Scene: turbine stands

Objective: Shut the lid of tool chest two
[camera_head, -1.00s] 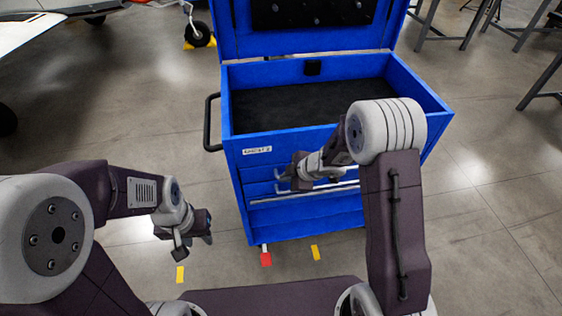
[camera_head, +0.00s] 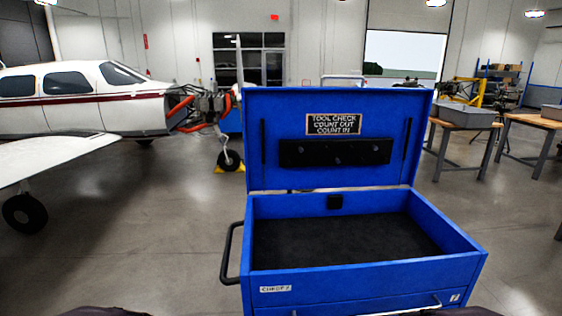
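The blue tool chest (camera_head: 365,276) stands in front of me, slightly right of centre. A label on its front left reads roughly "CHEST 2". Its lid (camera_head: 290,118) stands raised and upright at the back, with a "TOOL CHECK COUNT OUT COUNT IN" sign and a black strip on its inner face. The open top compartment (camera_head: 340,240) has a dark lining and looks empty. A black side handle (camera_head: 229,255) is on the left. Neither gripper is in view; only dark edges of my own body show at the bottom.
A white and red airplane (camera_head: 80,95) with an exposed engine stands at the back left, its wing reaching in from the left. Workbenches (camera_head: 470,127) with grey bins stand at the right. The grey floor is clear on both sides of the chest.

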